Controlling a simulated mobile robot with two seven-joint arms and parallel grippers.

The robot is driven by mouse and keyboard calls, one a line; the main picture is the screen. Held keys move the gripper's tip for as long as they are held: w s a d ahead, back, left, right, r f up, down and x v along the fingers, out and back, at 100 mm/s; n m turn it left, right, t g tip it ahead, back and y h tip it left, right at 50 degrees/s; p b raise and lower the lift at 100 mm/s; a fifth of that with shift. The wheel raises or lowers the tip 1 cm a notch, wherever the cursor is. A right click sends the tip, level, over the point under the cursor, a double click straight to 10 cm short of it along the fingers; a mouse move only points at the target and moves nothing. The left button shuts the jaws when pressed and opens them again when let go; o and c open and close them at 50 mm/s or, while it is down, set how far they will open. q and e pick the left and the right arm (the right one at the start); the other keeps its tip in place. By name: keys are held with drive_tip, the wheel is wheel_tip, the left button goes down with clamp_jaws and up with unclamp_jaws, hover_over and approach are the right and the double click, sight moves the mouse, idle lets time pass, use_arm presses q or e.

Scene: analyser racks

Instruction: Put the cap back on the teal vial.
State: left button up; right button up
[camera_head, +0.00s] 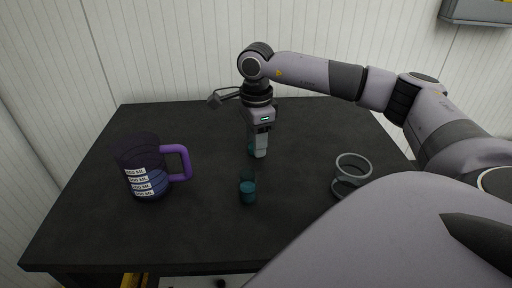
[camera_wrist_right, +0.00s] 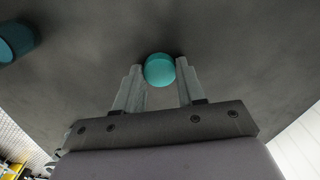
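The teal vial (camera_head: 248,192) stands upright on the dark table, uncapped, with a clear upper part. It also shows at the top left of the right wrist view (camera_wrist_right: 14,42). The teal cap (camera_wrist_right: 160,70) lies on the table behind the vial; in the head view only a sliver (camera_head: 250,149) shows beside the fingers. My right gripper (camera_head: 260,154) points down at the cap. In the wrist view its fingers (camera_wrist_right: 159,72) are apart, one on each side of the cap, with narrow gaps visible. My left gripper is out of view.
A dark measuring jug (camera_head: 140,158) with a purple handle stands at the left of the table (camera_head: 200,236). The table between jug and vial is clear.

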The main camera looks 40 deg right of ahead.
drive_tip(key=c, duration=0.3)
drive_tip(key=shift+r, duration=0.1)
use_arm(q)
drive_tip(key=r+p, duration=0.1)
drive_tip(key=p, duration=0.1)
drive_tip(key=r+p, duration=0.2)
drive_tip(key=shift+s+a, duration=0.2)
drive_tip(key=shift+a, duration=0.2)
use_arm(e)
wheel_tip(320, 180, up, 20)
drive_tip(key=shift+f, duration=0.1)
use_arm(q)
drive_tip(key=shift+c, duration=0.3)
